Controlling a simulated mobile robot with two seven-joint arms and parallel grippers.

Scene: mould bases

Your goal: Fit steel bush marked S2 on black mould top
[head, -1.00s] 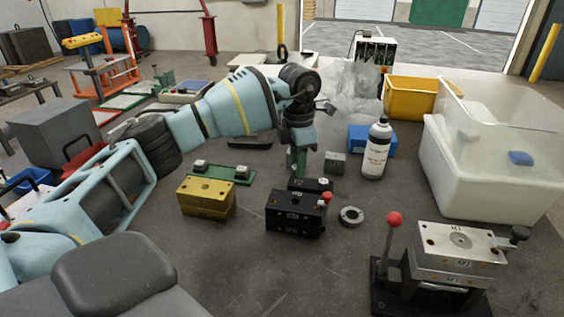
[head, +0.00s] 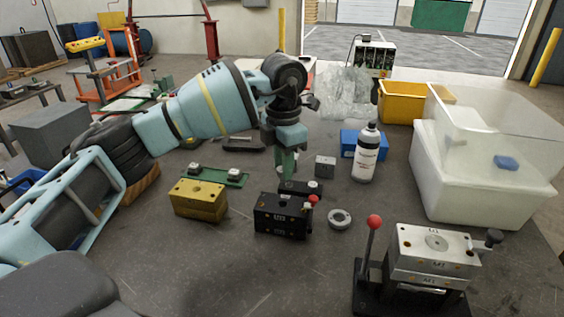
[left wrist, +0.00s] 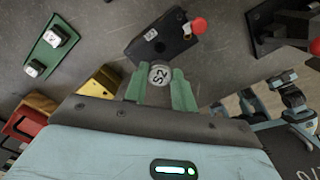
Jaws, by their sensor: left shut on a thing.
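My left gripper (head: 288,178) points down behind the black mould (head: 283,214), above a small black block (head: 300,188). In the left wrist view its green fingers (left wrist: 158,88) are shut on a round steel bush marked S2 (left wrist: 159,76), its marked face towards the camera. The bush is hard to make out in the head view. The black mould has a red-knobbed lever at its right; black block surface and the red knob (left wrist: 199,25) also show in the left wrist view. Whether the bush touches anything below cannot be told. My right gripper is not in view.
A yellow mould (head: 198,200) and green plate (head: 222,176) stand left. A loose steel ring (head: 340,218) lies right of the black mould. A silver mould (head: 432,246) with a red-knobbed lever is front right. A bottle (head: 366,155) and clear bin (head: 470,180) stand right.

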